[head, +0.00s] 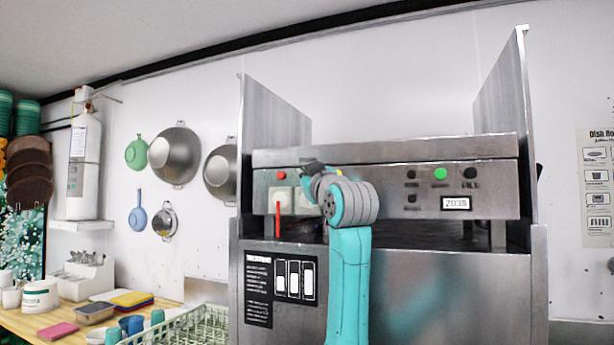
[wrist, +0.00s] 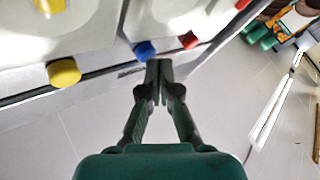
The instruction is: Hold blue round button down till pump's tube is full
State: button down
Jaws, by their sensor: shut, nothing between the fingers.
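In the wrist view the blue round button (wrist: 145,51) is on the lower front edge of a pale panel, between a yellow button (wrist: 64,73) and a red button (wrist: 188,40). My gripper (wrist: 158,66) is shut and empty, its fingertips just below and right of the blue button. I cannot tell whether they touch it. In the head view my gripper (head: 310,167) is at the machine's front panel, and the blue button is not visible there. White pump housings (head: 278,201) sit on the panel, with a red vertical tube (head: 278,222) below one.
The steel dish machine (head: 400,150) has a green light (head: 439,174) and a small display (head: 456,203) on the right. A dish rack (head: 195,328) and a wooden counter (head: 70,318) with several items stand at the left. Pans hang on the wall.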

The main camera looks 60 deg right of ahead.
jog(key=shift+d, duration=0.4)
dwell(1.5)
jog(key=shift+a, duration=0.1)
dwell(0.9)
jog(key=shift+a, duration=0.8)
jog(key=shift+s+a, duration=0.15)
jog(key=shift+a, duration=1.1)
jog(key=shift+s+a, duration=0.1)
jog(key=shift+a, duration=1.15)
